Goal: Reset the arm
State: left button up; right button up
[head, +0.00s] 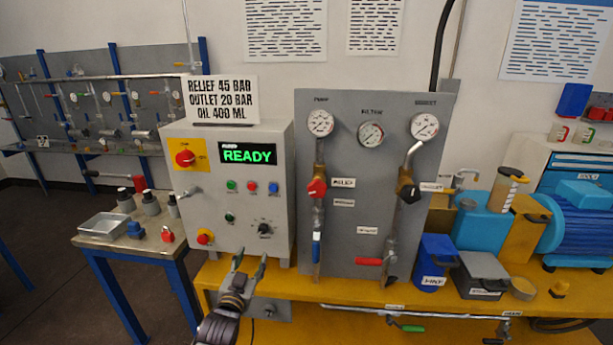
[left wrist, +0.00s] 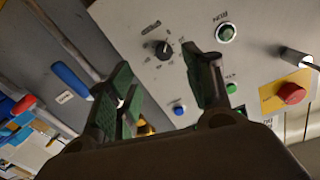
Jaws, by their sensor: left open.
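My left gripper (head: 250,268) is in the lower middle of the head view, in front of the lower part of the grey control box (head: 270,165). Its two fingers are apart and nothing is between them. In the left wrist view the open green-padded fingers (left wrist: 160,95) point toward the box's panel, with the black rotary knob (left wrist: 162,49) beyond the gap. The knob also shows in the head view (head: 264,229). I cannot tell the exact distance to the panel. My right gripper does not show.
A grey gauge panel (head: 345,225) with a red-handled valve (head: 369,262) stands right of the box on the yellow bench (head: 330,291). A small table on the left holds a metal tray (head: 104,226), dark bottles (head: 150,203) and a red padlock (head: 167,235). The box's screen (head: 247,154) reads READY.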

pick_arm(q)
jog(key=s+f+g, duration=0.3)
jog(key=f+g, duration=0.1)
jog(key=f, duration=1.9)
jog(key=s+a+f+g, duration=0.1)
jog(key=s+f+g, duration=0.1)
jog(key=s+f, duration=0.6)
jog(key=s+f+g, duration=0.2)
jog(key=s+f, duration=0.2)
jog(key=f, duration=0.8)
jog(key=s+a+f+g, duration=0.2)
jog(key=s+f, duration=0.5)
jog(key=s, duration=0.5)
jog(key=s+a+f+g+y, duration=0.1)
jog(key=s+a+f+g, duration=0.2)
jog(key=s+f, duration=0.4)
jog(key=s+a+f+g, duration=0.3)
jog(key=s+a+f, duration=0.2)
jog(key=s, duration=1.3)
notch_tip(320, 180, down, 3)
jog(key=shift+n+p, duration=0.3)
jog(key=shift+p, duration=0.15)
